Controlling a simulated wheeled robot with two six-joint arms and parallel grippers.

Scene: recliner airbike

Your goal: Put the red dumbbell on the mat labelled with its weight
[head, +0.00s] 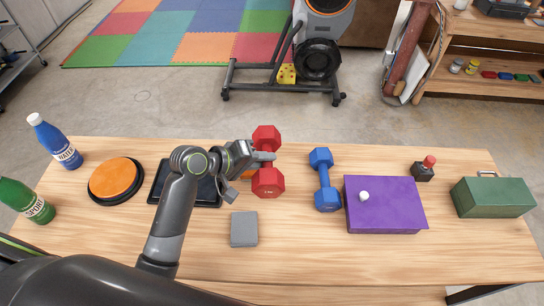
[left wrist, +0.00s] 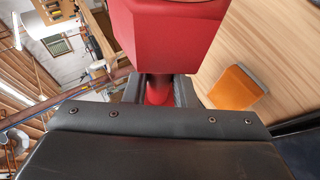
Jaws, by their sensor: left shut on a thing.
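The red dumbbell (head: 268,183) is in the middle of the head view, its two hex heads pointing to the far and near sides. My left gripper (head: 264,157) is shut around its handle. In the left wrist view, the red dumbbell (left wrist: 165,40) fills the top middle, with its handle between the dark fingers. It appears held above the table, but the gap is hard to judge. Small marking on its near head is too small to read. No mat with a readable weight label shows; a flat black thing (head: 158,180) lies partly behind my left arm.
On the wooden table (head: 300,255) are a blue dumbbell (head: 325,180), purple box (head: 385,205), green box (head: 493,198), grey block (head: 244,229), orange disc (head: 115,178) and two bottles at left. An orange block (left wrist: 237,88) lies near the dumbbell. The front middle is clear.

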